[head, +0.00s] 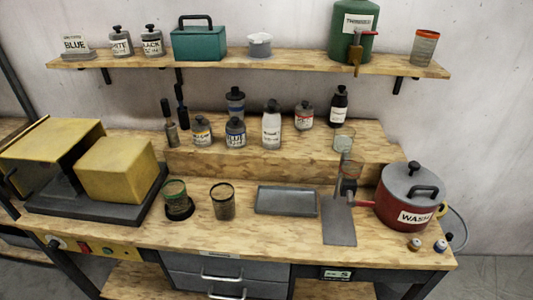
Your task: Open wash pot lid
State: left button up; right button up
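The wash pot (402,211) is a red pot with a "WASH" label, standing at the right end of the workbench. Its grey lid (400,182) sits on top and looks closed. The lid has a dark knob at its top and a dark loop handle (424,190) toward the front right. Neither of my grippers shows in the head view.
A grey tray (286,201), two mesh-like cups and a small stand (340,220) are on the bench left of the pot. Several bottles stand on the raised step behind. A yellow box machine (115,170) fills the left. Two small jars (439,246) sit in front of the pot.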

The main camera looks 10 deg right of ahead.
aim_at(416, 177)
jog(key=z, duration=1.35)
